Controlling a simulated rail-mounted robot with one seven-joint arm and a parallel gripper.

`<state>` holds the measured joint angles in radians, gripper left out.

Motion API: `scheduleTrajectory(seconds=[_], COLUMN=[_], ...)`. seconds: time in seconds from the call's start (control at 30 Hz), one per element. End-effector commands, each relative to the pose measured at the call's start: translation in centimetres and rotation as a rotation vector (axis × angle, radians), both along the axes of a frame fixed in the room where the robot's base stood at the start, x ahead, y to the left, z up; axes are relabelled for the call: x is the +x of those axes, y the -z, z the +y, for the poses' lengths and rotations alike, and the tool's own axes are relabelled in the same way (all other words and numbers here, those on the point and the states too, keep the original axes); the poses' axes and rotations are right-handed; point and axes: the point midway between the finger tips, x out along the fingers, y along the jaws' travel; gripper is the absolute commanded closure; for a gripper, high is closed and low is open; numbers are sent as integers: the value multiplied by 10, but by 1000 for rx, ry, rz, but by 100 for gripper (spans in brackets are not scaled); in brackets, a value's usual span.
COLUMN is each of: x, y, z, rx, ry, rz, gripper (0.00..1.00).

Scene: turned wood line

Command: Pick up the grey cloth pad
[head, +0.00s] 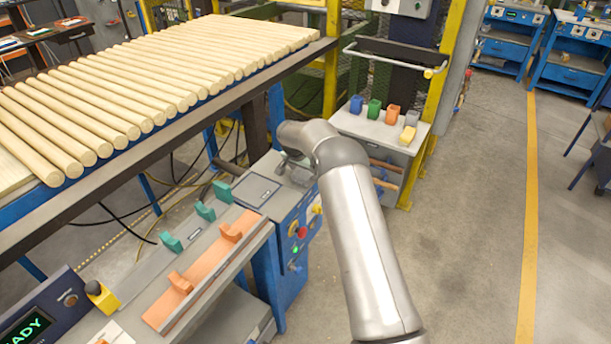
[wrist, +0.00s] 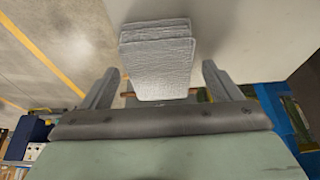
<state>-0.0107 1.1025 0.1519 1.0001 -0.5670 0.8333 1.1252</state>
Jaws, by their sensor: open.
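The grey cloth pad (wrist: 158,62) shows in the wrist view as a folded, layered block with a quilted look. It lies on or against a pale flat surface (wrist: 245,35). My gripper (wrist: 160,75) is open, with one finger to the left of the pad and one to the right. There is a visible gap between the pad and each finger. I cannot tell how deep the pad is between the fingers. In the head view my arm hides my gripper, and I cannot make out the pad there.
Pale wooden rods (head: 150,80) lie on a long rack at the left. A bench with an orange fixture (head: 205,270) and green blocks (head: 205,211) stands in front. A small stand (head: 365,127) carries coloured cups and a yellow block (head: 408,135).

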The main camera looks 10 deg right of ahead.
Motion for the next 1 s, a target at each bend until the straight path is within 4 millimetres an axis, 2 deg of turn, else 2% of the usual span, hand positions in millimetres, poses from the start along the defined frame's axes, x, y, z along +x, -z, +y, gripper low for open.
scheduleTrajectory(seconds=[0.4,0.43,0.5,0.6,1.0], x=[0,0,0,0,0], y=[1,1,1,1,-2], z=[0,0,0,0,0], rx=[0,0,0,0,0], ry=[0,1,1,1,1], rz=[0,0,0,0,0], gripper=[16,22,41,65,65])
